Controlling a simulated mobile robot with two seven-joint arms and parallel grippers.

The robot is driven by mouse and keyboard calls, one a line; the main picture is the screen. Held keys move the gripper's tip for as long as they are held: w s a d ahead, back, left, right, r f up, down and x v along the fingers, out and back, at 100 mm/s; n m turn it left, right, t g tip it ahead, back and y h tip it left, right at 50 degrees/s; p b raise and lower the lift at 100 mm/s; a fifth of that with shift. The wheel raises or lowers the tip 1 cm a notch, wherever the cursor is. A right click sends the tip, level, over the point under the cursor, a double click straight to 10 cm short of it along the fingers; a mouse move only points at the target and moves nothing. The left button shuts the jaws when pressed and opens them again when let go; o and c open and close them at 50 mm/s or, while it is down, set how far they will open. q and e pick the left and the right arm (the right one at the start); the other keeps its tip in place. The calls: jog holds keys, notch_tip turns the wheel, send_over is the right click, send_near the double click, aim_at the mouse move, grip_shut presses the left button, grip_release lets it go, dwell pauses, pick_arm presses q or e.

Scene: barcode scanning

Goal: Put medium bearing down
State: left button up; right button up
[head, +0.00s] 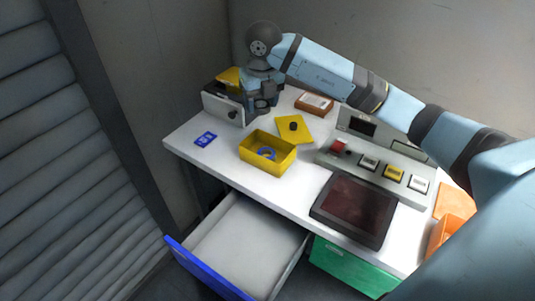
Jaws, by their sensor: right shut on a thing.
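My right gripper (262,108) is low over the back left of the white table, close beside the grey box with a black knob (222,108). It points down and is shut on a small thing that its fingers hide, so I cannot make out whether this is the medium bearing. An open yellow box (279,169) stands in front of the gripper, with a blue ring-shaped mark or part (267,153) inside. A yellow plate with a black round piece (293,126) lies behind that box. My left gripper is not in view.
A dark tablet (355,208) and a panel with several buttons (394,172) fill the right. A brown tray (315,102) is at the back. A blue-fronted drawer (240,235) stands open below the white table (222,168).

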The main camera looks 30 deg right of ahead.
jog(key=r+m, duration=0.1)
jog(key=m, duration=0.1)
jog(key=d+r+m+p, duration=0.1)
jog(key=m, duration=0.2)
jog(key=d+r+m, duration=0.1)
jog(key=m, duration=0.1)
jog(key=shift+s+d+m+h, duration=0.1)
jog(key=shift+d+m+h, duration=0.05)
jog(key=shift+m+h, duration=0.25)
jog(key=m, duration=0.1)
send_over(271, 154)
jog(key=shift+g, duration=0.3)
jog(key=f, duration=1.4)
jog(key=shift+s+a+f, duration=0.1)
jog(key=shift+a+f, duration=0.2)
jog(key=shift+f, duration=0.1)
notch_tip(271, 154, down, 5)
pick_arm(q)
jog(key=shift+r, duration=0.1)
